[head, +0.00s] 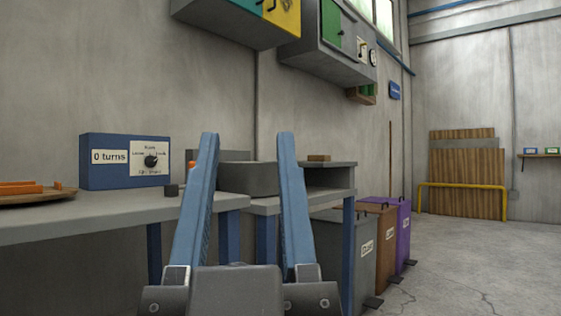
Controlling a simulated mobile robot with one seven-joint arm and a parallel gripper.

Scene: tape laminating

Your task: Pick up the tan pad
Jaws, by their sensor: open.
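A small flat tan piece (319,157), which looks like the tan pad, lies on top of the grey bench (338,164) near its right end. It is small in view, so its details are unclear. My gripper (248,136) is in the foreground, its two blue fingers pointing up and spread wide. Nothing is between the fingers; the wall and a grey box-like block show through the gap. The tan piece appears to the right of the right finger, farther back and apart from it.
A blue box labelled "0 turns" (110,158) with a dial stands on the left table (80,224). A round brown tray (40,199) with orange pieces is at far left. Grey (340,250), brown and purple bins stand right of the bench. Cabinets (325,50) hang above. Floor at right is open.

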